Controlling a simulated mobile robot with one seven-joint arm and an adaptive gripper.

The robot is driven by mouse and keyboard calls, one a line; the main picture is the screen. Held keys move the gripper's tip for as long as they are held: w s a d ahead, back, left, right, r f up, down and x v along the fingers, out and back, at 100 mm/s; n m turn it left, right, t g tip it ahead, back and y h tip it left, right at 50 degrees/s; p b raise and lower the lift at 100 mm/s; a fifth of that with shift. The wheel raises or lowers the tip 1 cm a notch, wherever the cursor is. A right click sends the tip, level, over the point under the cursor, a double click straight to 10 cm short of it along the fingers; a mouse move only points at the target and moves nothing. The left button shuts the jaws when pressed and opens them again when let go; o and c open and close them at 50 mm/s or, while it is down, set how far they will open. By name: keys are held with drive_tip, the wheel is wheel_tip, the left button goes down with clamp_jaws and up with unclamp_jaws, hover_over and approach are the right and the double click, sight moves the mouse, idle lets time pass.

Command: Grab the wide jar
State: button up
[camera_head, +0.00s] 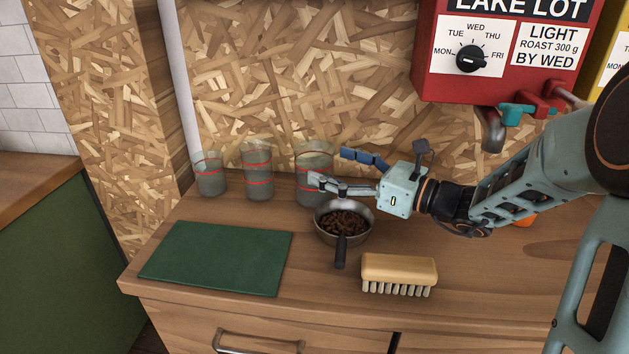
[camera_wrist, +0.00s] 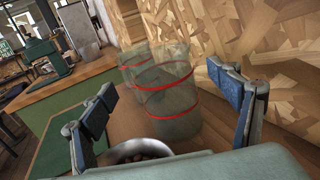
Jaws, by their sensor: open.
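The wide jar (camera_head: 312,158) is clear glass with red bands and stands upright at the back of the counter, rightmost of three jars. It also shows in the wrist view (camera_wrist: 166,100), ahead of and between the fingers. My gripper (camera_head: 330,168) is open and comes from the right at the jar's height. In the head view its near finger overlaps the jar's front, and its blue far finger is to the jar's right. In the wrist view the fingers (camera_wrist: 160,82) stand apart on either side, with no clear contact visible.
A taller narrow jar (camera_head: 257,172) and a small jar (camera_head: 209,175) stand left. A metal scoop of beans (camera_head: 328,226) lies just below my gripper. A green mat (camera_head: 215,257) and brush (camera_head: 399,271) lie in front. A chipboard wall (camera_head: 270,70) is close behind.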

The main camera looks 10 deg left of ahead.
drive_tip(key=x, duration=0.3)
drive_tip(key=b+x, duration=0.1)
drive_tip(key=x, duration=0.1)
drive_tip(key=shift+w+d+f, duration=0.1)
drive_tip(key=shift+f, duration=0.2)
drive_tip(key=c, duration=1.3)
drive_tip(key=shift+c, duration=0.4)
drive_tip(key=shift+d+r, duration=0.1)
drive_tip(key=shift+r, duration=0.1)
